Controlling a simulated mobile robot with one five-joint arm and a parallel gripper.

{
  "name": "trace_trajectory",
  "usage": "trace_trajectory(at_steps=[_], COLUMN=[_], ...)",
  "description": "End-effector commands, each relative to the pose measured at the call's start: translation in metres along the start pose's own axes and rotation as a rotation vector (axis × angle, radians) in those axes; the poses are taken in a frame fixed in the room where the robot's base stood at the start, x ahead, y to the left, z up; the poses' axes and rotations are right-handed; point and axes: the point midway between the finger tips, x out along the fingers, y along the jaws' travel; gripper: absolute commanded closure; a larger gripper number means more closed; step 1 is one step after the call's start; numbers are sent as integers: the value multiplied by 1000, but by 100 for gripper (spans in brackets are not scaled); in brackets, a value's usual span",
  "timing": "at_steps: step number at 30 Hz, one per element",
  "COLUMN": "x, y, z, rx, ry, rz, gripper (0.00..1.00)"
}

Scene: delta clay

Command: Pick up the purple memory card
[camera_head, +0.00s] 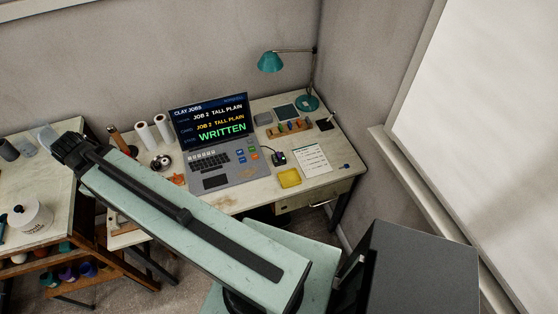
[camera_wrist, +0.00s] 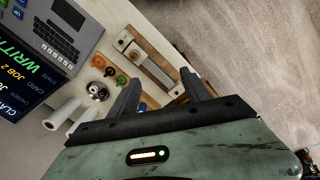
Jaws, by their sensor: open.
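A small dark card reader (camera_head: 279,159) sits on the desk to the right of the laptop, with a bluish-purple bit at its top; I cannot tell if that is the purple memory card. A wooden rack (camera_head: 290,129) behind it holds several small coloured pieces, too small to tell apart. My gripper (camera_head: 46,137) is at the far left, well away from both, beyond the desk's left end. In the wrist view my gripper (camera_wrist: 161,76) is open, with nothing seen held between its fingers. Neither reader nor rack shows in the wrist view.
The laptop (camera_head: 212,142) reads "JOB 2 TALL PLAIN" and "WRITTEN". A yellow pad (camera_head: 289,178), a paper sheet (camera_head: 312,159) and a teal lamp (camera_head: 271,62) are on the desk. White rolls (camera_head: 145,136) stand left of the laptop. A wall bounds the desk's right side.

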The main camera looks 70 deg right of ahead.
Motion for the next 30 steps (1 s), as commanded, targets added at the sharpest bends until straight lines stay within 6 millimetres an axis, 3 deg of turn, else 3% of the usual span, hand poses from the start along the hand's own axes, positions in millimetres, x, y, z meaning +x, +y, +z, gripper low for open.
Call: trace_trajectory(at_steps=[1, 3, 5, 6, 8, 9, 12, 15, 19, 22, 26, 30], x=[29, 50, 67, 78, 94, 105, 126, 140, 148, 149, 150, 167], y=[52, 120, 175, 210, 258, 287, 344, 379, 400, 405, 406, 407], z=[14, 42, 73, 98, 139, 170, 246, 313, 367, 383, 386, 388], rx=[-21, -89, -152, -193, -255, -297, -394, -472, -540, -563, -568, -567], ry=[-7, -24, -46, -63, -91, -113, -165, -207, -240, -249, -251, -250], rz=[18, 43, 61, 71, 81, 84, 79, 63, 43, 36, 35, 35], gripper=[44, 44, 44, 44, 44, 44, 44, 44, 44, 44, 44, 44])
